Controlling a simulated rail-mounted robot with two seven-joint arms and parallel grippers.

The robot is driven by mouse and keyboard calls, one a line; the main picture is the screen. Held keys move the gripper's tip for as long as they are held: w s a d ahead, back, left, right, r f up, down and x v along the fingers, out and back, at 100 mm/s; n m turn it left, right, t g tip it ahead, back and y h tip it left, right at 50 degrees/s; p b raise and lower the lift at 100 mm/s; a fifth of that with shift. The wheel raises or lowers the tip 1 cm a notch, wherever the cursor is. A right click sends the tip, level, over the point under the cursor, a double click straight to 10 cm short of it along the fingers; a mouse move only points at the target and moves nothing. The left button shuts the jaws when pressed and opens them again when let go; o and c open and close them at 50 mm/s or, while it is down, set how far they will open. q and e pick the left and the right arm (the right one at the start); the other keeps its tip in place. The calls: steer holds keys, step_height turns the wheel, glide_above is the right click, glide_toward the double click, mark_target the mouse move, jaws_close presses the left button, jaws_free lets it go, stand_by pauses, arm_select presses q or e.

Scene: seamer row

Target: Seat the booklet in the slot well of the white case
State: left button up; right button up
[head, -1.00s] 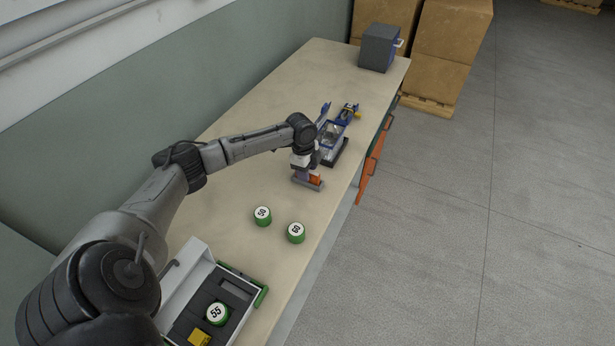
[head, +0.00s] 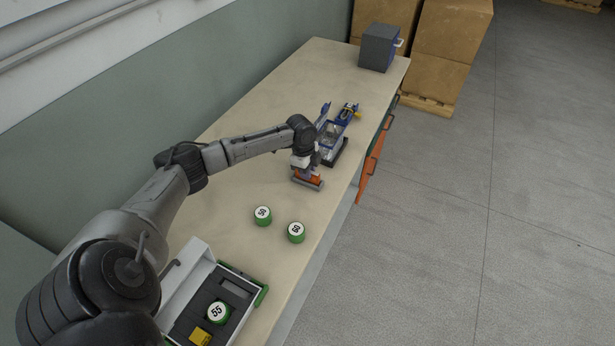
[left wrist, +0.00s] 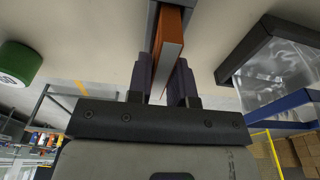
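The booklet (head: 309,180) is an orange block with a pale edge, standing upright at a low grey stand on the bench. In the left wrist view the booklet (left wrist: 171,58) lies between my two dark purple fingers, which appear to touch it on both sides. My left gripper (left wrist: 163,72) points down over the stand (left wrist: 190,14). Whether the booklet's far end is clear of the stand cannot be told. The white case (head: 186,277) is open at the near end of the bench. Its dark insert holds a green puck marked 55 (head: 217,312), a yellow block (head: 200,337) and a greyish rectangular recess (head: 235,288).
Two green pucks (head: 263,215) (head: 296,232) stand between case and stand. A blue-and-grey tray (head: 333,132) with a clear bag is close beyond my gripper. A grey box (head: 379,47) stands at the far end. The bench's left part is bare.

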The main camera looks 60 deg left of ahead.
arm_select(q)
jaws_close()
